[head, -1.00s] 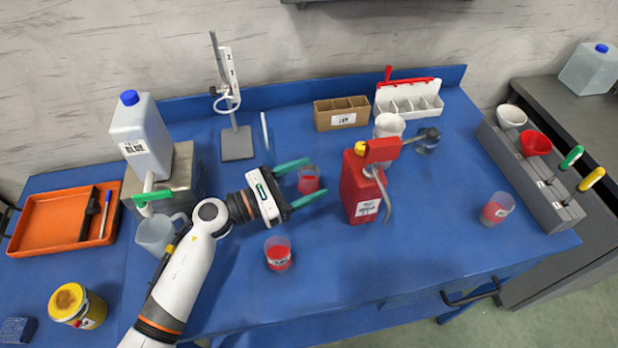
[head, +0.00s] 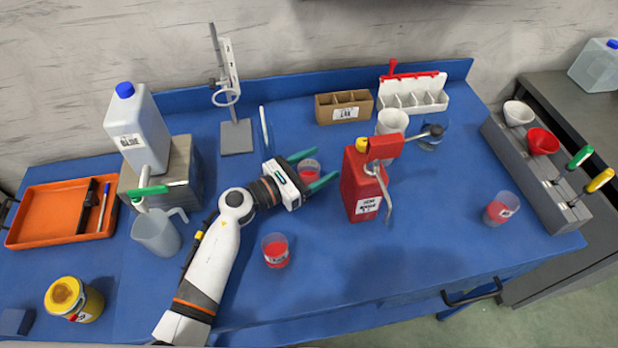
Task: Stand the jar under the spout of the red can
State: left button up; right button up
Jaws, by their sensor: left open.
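The red can (head: 360,190) stands at the middle of the blue bench, with a white label. Its thin grey spout (head: 384,190) curves down at its right front side. A clear jar with red contents (head: 309,172) stands left of the can. My left gripper (head: 322,165) is open, its green fingers on either side of this jar; I cannot tell whether they touch it. Two similar jars stand apart, one nearer the front (head: 276,251) and one at the right (head: 501,209). The bench under the spout is clear. My right gripper is out of view.
A blue-capped jug (head: 138,125) stands on a grey block, with a clear pitcher (head: 157,233) before it. A ring stand (head: 236,136), a cardboard box (head: 343,107) and a white cup (head: 391,122) stand behind. A grey rack (head: 520,165) lines the right edge. The front centre is free.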

pick_arm(q)
jog(key=shift+s, duration=0.1)
jog(key=shift+c, duration=0.7)
jog(key=c, duration=1)
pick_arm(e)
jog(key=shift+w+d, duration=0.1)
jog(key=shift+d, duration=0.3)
